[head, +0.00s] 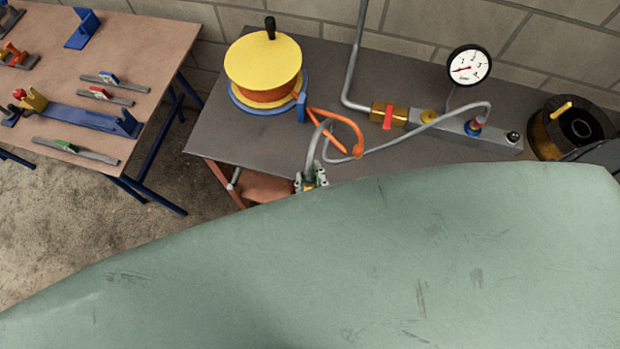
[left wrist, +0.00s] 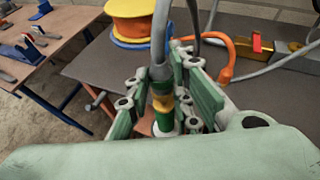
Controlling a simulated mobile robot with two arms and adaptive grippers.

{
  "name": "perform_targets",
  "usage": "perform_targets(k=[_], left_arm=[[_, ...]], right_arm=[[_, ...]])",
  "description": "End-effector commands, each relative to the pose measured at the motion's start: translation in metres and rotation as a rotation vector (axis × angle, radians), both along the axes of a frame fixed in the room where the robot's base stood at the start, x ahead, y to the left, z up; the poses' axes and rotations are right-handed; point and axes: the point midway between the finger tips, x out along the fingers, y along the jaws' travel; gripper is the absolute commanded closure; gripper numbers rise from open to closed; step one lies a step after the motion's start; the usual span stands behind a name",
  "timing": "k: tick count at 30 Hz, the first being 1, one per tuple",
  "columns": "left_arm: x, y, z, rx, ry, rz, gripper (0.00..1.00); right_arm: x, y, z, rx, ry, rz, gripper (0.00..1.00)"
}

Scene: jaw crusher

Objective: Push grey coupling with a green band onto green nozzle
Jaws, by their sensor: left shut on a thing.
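My left gripper (head: 311,182) is at the front edge of the dark workbench, with its jaws around the end of a grey hose. In the left wrist view its green fingers (left wrist: 165,108) are shut on the hose-end coupling (left wrist: 160,73), which points downward. The coupling has a grey upper part, with brass-yellow and green sections below. I cannot tell whether the lower green section (left wrist: 163,122) is the band or the green nozzle. A pale ring shows under it. The nozzle cannot be told apart for certain in either view. My right gripper is not in view.
A yellow hose reel (head: 262,62), an orange hose loop (head: 350,130) and a valve block (head: 450,125) with a gauge (head: 468,66) are on the workbench (head: 395,85). A wooden table (head: 140,45) with tools stands at left. The lower head view is blocked.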

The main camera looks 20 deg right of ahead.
Motion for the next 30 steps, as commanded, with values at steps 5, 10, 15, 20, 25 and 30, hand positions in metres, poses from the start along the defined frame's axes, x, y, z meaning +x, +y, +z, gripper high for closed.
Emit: perform_targets(k=[5, 10, 15, 20, 25, 30], left_arm=[[0.0002, 0.0000, 0.0003, 0.000, -0.001, 0.000, 1.00], [0.0003, -0.0001, 0.0006, 0.000, -0.001, 0.000, 1.00], [0.0003, -0.0001, 0.0016, -0.002, -0.001, 0.000, 1.00], [0.0005, 0.0001, 0.0015, -0.004, 0.000, 0.001, 1.00], [0.0005, 0.0001, 0.0003, -0.005, 0.000, 0.001, 1.00], [0.0005, 0.0000, 0.0003, -0.005, 0.000, 0.001, 1.00]], right_arm=[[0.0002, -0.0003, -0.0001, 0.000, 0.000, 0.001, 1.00], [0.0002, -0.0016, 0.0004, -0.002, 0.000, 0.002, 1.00], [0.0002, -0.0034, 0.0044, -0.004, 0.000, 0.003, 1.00], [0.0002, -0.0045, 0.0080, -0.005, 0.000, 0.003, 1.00], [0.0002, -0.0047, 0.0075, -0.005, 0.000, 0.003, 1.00], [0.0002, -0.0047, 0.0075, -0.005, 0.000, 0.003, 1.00]])
